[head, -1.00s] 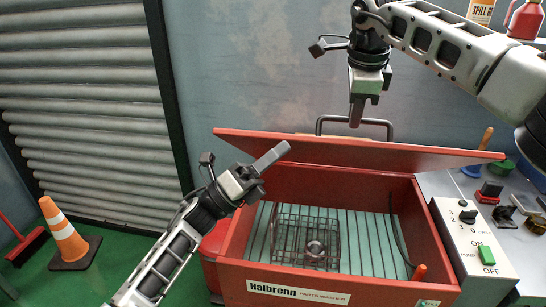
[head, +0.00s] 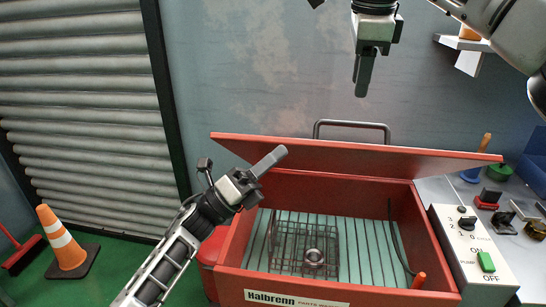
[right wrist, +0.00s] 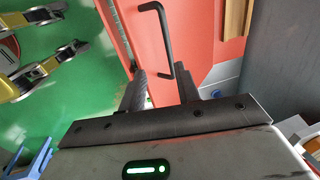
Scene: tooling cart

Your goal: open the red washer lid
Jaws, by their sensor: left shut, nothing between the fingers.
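The red washer lid (head: 350,153) is raised and tilted above the red parts washer (head: 410,215), seen nearly edge-on. The open basin below shows a wire basket (head: 300,245) with a round metal part in it. The lid's dark bar handle (head: 352,124) stands up behind the lid's edge; a dark handle also shows in the right wrist view (right wrist: 160,35). My left gripper (head: 270,160) is shut and empty at the lid's left part, overlapping it in the picture; contact cannot be told. My right gripper (head: 363,78) is above the handle, its fingers apart and empty (right wrist: 160,90).
A control box (head: 470,250) with a knob and green switch stands right of the washer. A grey bench (head: 435,190) there holds small tools. A traffic cone (head: 62,240) and a red broom (head: 22,252) are at far left.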

